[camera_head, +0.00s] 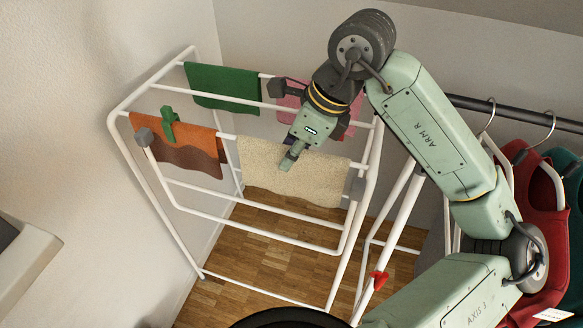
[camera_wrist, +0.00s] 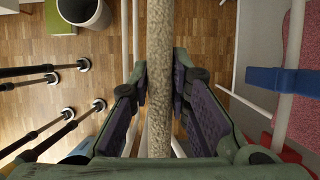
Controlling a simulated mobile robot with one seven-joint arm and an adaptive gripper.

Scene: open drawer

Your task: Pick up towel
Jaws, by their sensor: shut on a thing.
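The beige speckled towel (camera_head: 300,178) hangs over a front rail of the white drying rack in the head view. My gripper (camera_head: 290,158) reaches down onto it near its upper middle. In the wrist view, the towel (camera_wrist: 160,85) is seen edge-on as a narrow strip running between the two dark-padded fingers of my gripper (camera_wrist: 160,90). My gripper is shut on the towel. The towel still lies over the rail, and part of its upper edge is hidden behind my gripper.
The white drying rack (camera_head: 190,207) also carries a green towel (camera_head: 222,85), an orange-brown towel (camera_head: 195,150) with a green peg (camera_head: 169,125), and a pink towel (camera_head: 318,105). Red clothing (camera_head: 540,230) hangs at the right. A wall stands at left; a bin (camera_wrist: 85,14) shows in the wrist view.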

